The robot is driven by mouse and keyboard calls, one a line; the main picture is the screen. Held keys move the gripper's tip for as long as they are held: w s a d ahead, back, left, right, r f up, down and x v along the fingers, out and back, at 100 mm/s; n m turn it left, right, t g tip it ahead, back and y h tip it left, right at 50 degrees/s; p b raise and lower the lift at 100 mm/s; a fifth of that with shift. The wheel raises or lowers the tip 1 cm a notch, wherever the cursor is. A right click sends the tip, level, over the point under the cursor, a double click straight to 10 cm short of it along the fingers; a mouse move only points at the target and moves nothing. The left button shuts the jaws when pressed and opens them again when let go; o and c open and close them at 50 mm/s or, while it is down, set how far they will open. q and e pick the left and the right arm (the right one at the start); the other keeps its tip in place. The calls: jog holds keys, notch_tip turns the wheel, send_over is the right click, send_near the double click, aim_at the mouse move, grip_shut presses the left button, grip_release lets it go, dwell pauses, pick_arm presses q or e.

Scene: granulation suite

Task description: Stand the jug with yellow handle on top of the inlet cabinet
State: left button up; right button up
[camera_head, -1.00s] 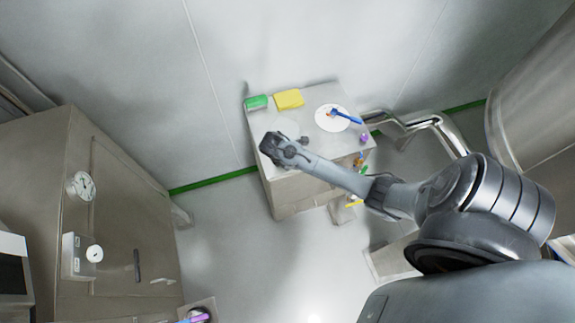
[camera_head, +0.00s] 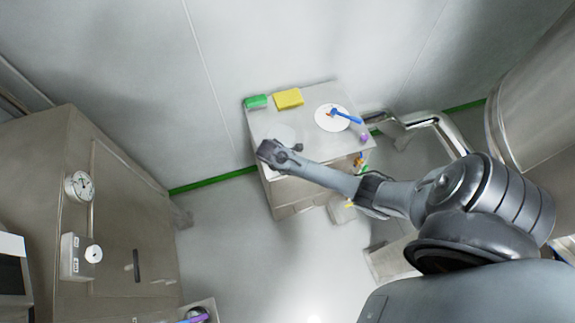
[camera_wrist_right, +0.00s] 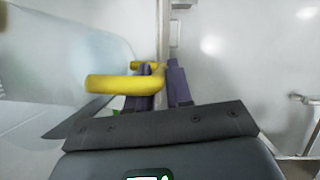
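The jug with yellow handle shows in the right wrist view: its cloudy, see-through body (camera_wrist_right: 65,50) fills the left side, and the yellow handle (camera_wrist_right: 120,84) reaches between my right gripper's purple fingers (camera_wrist_right: 160,88). The fingers look closed on the handle. In the head view my right gripper (camera_head: 283,152) is over the near left part of a low cabinet's top (camera_head: 305,145). A faint pale round shape there (camera_head: 283,133) looks like the jug; whether it touches the top is unclear. A tall steel cabinet with gauges (camera_head: 115,215) stands at left; no label shows which is the inlet cabinet. My left gripper is not in view.
On the low top lie a green block (camera_head: 256,101), a yellow block (camera_head: 289,98), a white plate (camera_head: 325,121) with a blue-handled tool (camera_head: 345,117), and a small purple item (camera_head: 364,138). Steel pipes (camera_head: 425,119) run at right.

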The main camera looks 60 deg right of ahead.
jog(key=o, duration=0.4)
jog(key=shift+r, duration=0.15)
jog(key=v, duration=1.1)
jog(key=s+a+r+m+t+y, duration=0.2)
jog(key=s+a+r+m+t, duration=0.15)
jog(key=s+a, duration=0.7)
jog(key=s+a+r+m+t+y, duration=0.2)
jog(key=s+a+r+m, duration=0.3)
jog(key=a+r+m, duration=0.1)
jog(key=shift+s+a+r, duration=0.25)
jog(key=shift+a+r, duration=0.65)
jog(key=shift+r, duration=0.05)
jog(key=shift+r+m+p, duration=0.1)
jog(key=shift+m+p, duration=0.15)
jog(key=shift+p, duration=0.05)
